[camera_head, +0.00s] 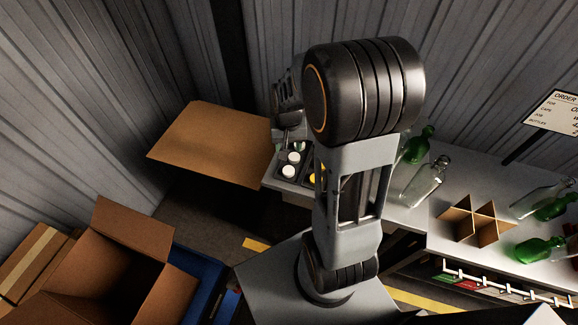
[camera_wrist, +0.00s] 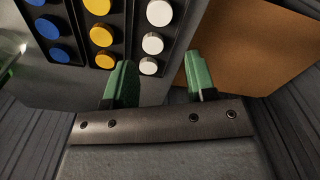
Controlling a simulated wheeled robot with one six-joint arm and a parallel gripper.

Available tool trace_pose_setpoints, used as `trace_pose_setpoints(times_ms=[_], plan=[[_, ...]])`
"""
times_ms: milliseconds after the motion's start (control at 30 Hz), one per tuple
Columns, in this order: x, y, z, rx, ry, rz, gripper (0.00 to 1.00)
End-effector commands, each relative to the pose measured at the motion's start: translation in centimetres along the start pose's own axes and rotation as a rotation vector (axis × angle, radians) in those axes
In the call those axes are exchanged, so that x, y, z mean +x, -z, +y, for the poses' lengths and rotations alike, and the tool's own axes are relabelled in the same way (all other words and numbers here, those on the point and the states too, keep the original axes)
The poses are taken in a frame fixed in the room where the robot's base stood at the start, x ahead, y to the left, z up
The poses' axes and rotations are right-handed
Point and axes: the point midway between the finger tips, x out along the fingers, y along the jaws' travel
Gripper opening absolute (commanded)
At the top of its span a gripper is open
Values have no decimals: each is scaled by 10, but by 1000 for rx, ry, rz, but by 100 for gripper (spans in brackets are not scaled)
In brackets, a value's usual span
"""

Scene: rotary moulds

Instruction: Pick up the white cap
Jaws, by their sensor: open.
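In the wrist view, white caps stand in a column in a black tray (camera_wrist: 129,32). The nearest white cap (camera_wrist: 148,66) lies just beyond my left finger, with more white caps behind it. My gripper (camera_wrist: 165,80) has its two green fingers spread apart with nothing between them. The left finger is near the tray's edge and the right one is over the brown board. In the head view, white caps (camera_head: 289,171) show in the tray at the table's left end, and my arm hides much of the rest of the tray.
Yellow caps (camera_wrist: 101,36) and blue caps (camera_wrist: 48,28) fill columns to the left. A brown board (camera_head: 215,145) adjoins the table's left end. An open box (camera_head: 120,265) is at lower left.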

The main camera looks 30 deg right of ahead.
Motion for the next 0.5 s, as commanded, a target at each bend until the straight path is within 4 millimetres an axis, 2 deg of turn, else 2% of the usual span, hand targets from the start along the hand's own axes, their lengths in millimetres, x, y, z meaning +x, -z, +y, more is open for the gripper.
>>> trace_pose_setpoints(times_ms=[300,500], plan=[[57,0,2,10,-3,-12,51],[77,1,2,10,-2,-9,51]])
